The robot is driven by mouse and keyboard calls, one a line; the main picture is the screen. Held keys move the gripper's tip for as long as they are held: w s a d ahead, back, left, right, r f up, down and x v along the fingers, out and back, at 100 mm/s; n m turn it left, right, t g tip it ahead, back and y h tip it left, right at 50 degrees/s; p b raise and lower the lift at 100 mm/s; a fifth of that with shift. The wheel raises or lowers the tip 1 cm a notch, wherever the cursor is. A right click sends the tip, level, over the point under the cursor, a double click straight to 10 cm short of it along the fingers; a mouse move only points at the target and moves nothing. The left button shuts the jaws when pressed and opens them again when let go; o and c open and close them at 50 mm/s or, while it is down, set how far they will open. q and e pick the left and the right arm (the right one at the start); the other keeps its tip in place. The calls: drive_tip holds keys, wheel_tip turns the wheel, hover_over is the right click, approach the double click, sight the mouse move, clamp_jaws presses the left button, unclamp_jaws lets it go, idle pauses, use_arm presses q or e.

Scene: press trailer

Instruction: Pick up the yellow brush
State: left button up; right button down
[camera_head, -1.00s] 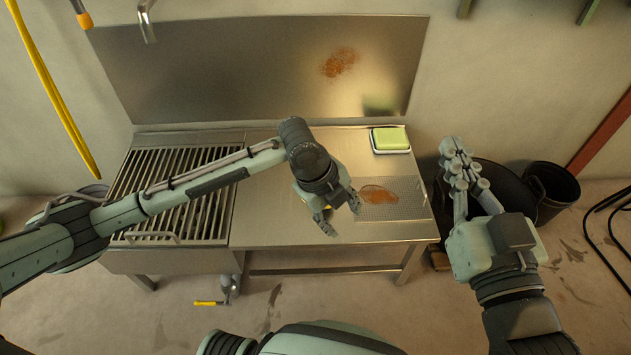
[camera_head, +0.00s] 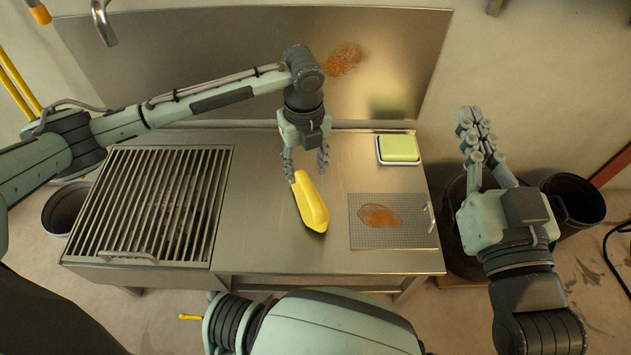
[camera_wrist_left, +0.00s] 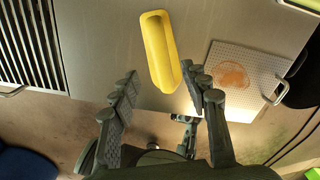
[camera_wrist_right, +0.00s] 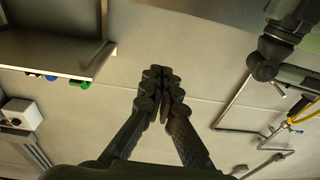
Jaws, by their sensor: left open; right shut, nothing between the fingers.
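The yellow brush (camera_head: 310,205) lies on the bare steel worktop, between the grill slats and the perforated plate. My left gripper (camera_head: 306,173) is open at the far end of the brush, its fingers pointing down toward it. In the left wrist view the brush (camera_wrist_left: 160,50) lies lengthwise beyond the open left fingers (camera_wrist_left: 160,92), nearer the right finger, and not clasped. The brush's underside is hidden. My right gripper (camera_head: 476,135) is shut and empty, off to the right of the worktop; it also shows closed in the right wrist view (camera_wrist_right: 162,95).
The slatted grill (camera_head: 150,205) fills the worktop's left side. A perforated plate (camera_head: 410,235) with an orange-brown stain lies at right. A green sponge on a white dish (camera_head: 398,150) sits behind it. A stained steel backsplash (camera_head: 230,60) rises at the back. A dark bin (camera_head: 575,195) stands at right.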

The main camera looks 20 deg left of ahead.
sight(307, 186)
use_arm(q)
drive_tip(key=f, duration=0.2)
drive_tip(key=shift+s+f+b, duration=0.2)
drive_tip(key=shift+f+b, duration=0.1)
drive_tip(key=shift+f, duration=0.1)
drive_tip(key=f, duration=0.2)
drive_tip(key=f+b, duration=0.1)
drive_tip(key=f, duration=0.1)
drive_tip(key=shift+w+d+f, duration=0.1)
drive_tip(key=shift+w+f, duration=0.1)
drive_tip(key=shift+f, duration=0.2)
use_arm(e)
wheel_tip(307, 186, up, 7)
drive_tip(key=s+t+y, duration=0.1)
drive_tip(key=s+t, duration=0.1)
drive_tip(key=t, duration=0.2)
drive_tip(key=shift+s+a+r+y, duration=0.2)
drive_tip(key=shift+s+a+y, duration=0.1)
drive_tip(key=shift+s+y, duration=0.1)
use_arm(q)
clamp_jaws()
